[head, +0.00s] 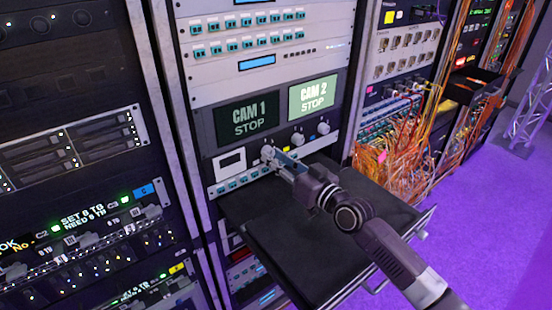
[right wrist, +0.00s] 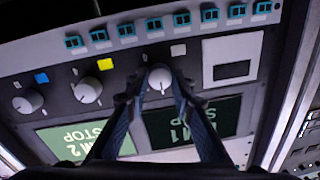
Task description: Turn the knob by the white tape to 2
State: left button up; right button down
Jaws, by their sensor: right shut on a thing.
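A grey panel carries a row of three round knobs below the CAM 1 and CAM 2 screens. The knob by the white tape (right wrist: 159,77) is the one nearest the small white-framed display; it also shows in the head view (head: 267,152). The white tape (right wrist: 178,50) sits beside it in the right wrist view, where the panel appears upside down. My right gripper (head: 275,160) is shut on this knob, one finger on each side, also in the right wrist view (right wrist: 160,88). I cannot read the knob's setting. My left gripper is not in view.
The knob by the yellow tape (right wrist: 88,91) and the knob by the blue tape (right wrist: 28,102) stand alongside. The CAM 1 (head: 247,119) and CAM 2 (head: 313,97) screens both read STOP. A dark pulled-out shelf (head: 270,235) lies under my right arm. Orange cables (head: 400,165) hang at right.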

jog(key=shift+m, duration=0.3)
jog(key=shift+m+b, duration=0.8)
jog(key=shift+m, duration=3.8)
jog(key=shift+f, duration=0.1)
